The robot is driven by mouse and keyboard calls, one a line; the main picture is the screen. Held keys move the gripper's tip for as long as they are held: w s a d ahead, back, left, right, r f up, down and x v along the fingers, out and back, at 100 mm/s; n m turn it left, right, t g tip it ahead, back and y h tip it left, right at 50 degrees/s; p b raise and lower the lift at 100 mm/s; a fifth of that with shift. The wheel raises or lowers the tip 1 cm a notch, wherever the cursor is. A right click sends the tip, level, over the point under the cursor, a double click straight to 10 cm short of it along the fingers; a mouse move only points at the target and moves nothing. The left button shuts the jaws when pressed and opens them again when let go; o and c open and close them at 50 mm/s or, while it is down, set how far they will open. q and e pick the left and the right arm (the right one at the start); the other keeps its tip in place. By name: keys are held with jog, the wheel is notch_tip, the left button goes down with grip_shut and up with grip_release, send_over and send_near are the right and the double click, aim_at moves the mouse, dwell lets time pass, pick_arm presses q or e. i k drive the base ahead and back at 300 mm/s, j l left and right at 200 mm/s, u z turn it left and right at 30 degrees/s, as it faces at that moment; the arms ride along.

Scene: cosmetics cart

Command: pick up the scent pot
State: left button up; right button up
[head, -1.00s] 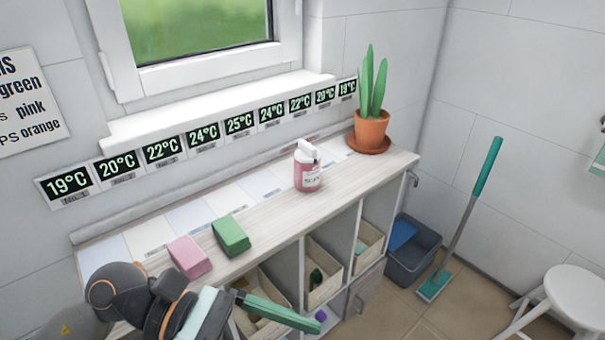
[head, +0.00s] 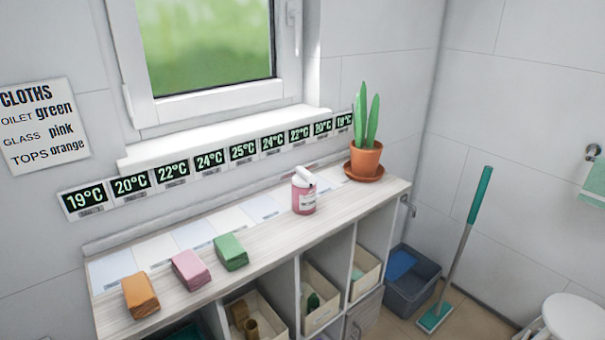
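A pink container with a white top and a pale label (head: 304,194) stands upright on the wooden top of the shelf unit (head: 262,228), towards its right part. It may be the scent pot; the label is too small to read. No other thing in view is clearly marked as a scent pot. Nothing is touching the container. Neither of my grippers is in view.
Orange (head: 140,295), pink (head: 190,270) and green cloths (head: 231,252) lie on the left part of the top. A potted cactus (head: 366,158) stands at the right end. Bins (head: 320,315) fill compartments below. A mop (head: 468,230) and bucket (head: 412,278) stand right.

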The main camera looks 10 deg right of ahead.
aim_at(304, 200)
jog(key=i+l+u, duration=0.2)
jog(key=l, duration=0.25)
jog(key=i+l+u, duration=0.2)
jog(key=l, duration=0.25)
jog(key=i+l+u, duration=0.2)
jog(key=l, duration=0.25)
jog(key=l+u, duration=0.2)
jog(key=l, duration=0.3)
jog(key=i+l+u, duration=0.2)
jog(key=l, duration=0.35)
jog(key=k, duration=0.05)
